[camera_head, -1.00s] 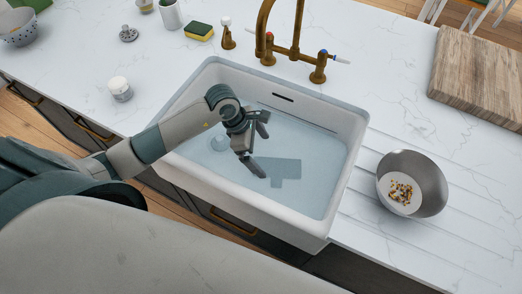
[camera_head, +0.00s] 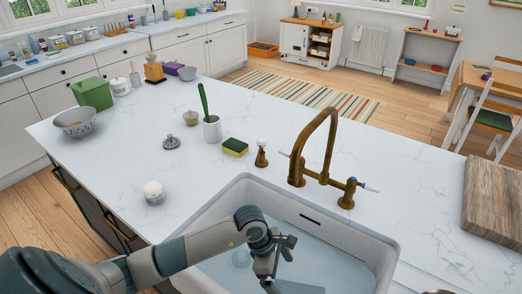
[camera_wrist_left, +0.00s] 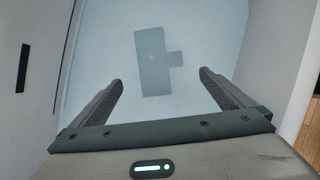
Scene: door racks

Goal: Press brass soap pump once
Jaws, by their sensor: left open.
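A small brass fitting with a white round top (camera_head: 261,155), which looks like the soap pump, stands upright on the white counter behind the sink, left of the brass tap (camera_head: 325,160). My left gripper (camera_head: 280,264) hangs inside the white sink (camera_head: 235,190), in front of and below the pump, well apart from it. In the left wrist view its two fingers (camera_wrist_left: 162,80) are spread with nothing between them, above the sink's pale blue bottom. The pump is not in the wrist view. My right gripper is not in view.
A yellow-green sponge (camera_head: 235,147) lies just left of the pump. A wooden board (camera_head: 492,200) lies right. The counter behind the pump is clear.

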